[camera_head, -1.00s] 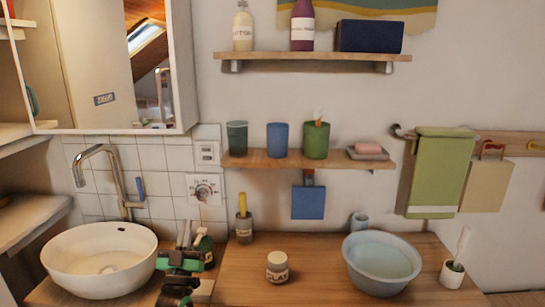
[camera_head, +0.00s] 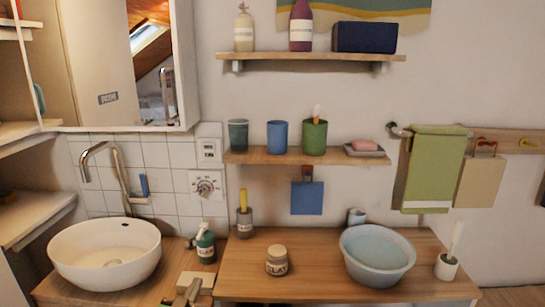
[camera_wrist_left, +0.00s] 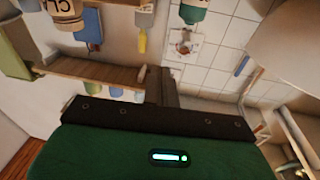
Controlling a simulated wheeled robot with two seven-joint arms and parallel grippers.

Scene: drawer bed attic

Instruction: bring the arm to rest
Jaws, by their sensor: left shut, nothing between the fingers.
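My left gripper (camera_head: 183,294) shows only at the bottom edge of the head view, in front of the counter. Only its dark finger ends show there, near a small pale block. In the left wrist view, which looks upside down, its dark fingers (camera_wrist_left: 161,88) are together with nothing between them, beyond the green housing. The gripper holds nothing. My right gripper is in neither view.
The wooden counter (camera_head: 300,283) carries a white basin (camera_head: 75,270), a green pump bottle (camera_head: 205,246), a jar (camera_head: 277,262), a brush cup (camera_head: 245,223) and a blue-grey bowl (camera_head: 378,280). A shelf with cups (camera_head: 240,158) hangs above. Counter space between jar and bowl is clear.

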